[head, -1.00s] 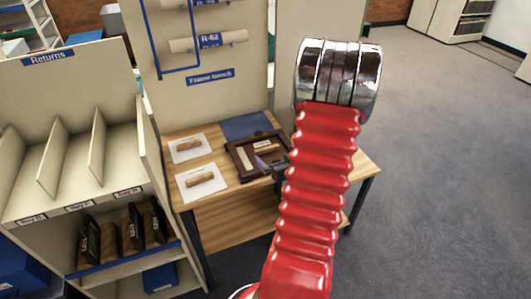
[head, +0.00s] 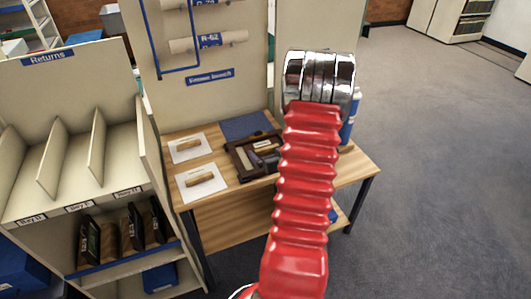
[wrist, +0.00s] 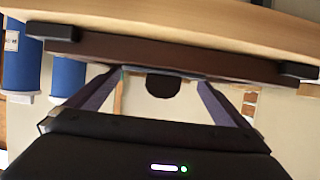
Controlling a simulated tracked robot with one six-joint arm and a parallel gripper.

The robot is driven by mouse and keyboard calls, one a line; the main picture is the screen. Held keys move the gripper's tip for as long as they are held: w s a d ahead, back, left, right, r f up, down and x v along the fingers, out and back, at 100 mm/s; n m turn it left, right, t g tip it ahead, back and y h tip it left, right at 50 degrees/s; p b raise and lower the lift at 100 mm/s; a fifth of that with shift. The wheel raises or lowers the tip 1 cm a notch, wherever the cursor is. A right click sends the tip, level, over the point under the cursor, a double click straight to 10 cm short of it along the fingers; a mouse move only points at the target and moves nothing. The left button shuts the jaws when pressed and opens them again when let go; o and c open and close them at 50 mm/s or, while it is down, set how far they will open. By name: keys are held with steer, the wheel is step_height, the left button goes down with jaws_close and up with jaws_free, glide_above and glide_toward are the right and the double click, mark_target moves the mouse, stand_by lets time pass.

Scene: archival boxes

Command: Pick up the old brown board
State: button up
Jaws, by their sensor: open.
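A dark brown wooden frame (head: 235,152) lies on the wooden bench, with a brown surface and pale label-like patches inside it. The old brown board may be that inner surface (head: 257,141); I cannot tell it clearly from the frame. My gripper (head: 262,158) is at the frame's right part, low over it, and partly covers it. In the wrist view my gripper (wrist: 176,51) is open, its dark fingertips wide apart. A long dark brown edge (wrist: 170,54) spans between the fingertips, close by the bench; contact is unclear. My arm hides the frame's right side.
Two white sheets (head: 188,147), each with a small wooden piece, lie left of the frame. A blue mat (head: 245,125) lies behind it. A Returns shelf (head: 75,130) stands close on the left. A blue cylinder (head: 349,128) stands behind my arm. The floor at right is clear.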

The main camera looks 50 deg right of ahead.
steer(key=shift+w+d+f, duration=0.25)
steer(key=shift+w+d, duration=0.05)
steer(key=shift+w, duration=0.15)
steer(key=shift+c, duration=0.6)
steer(key=c, duration=1.1)
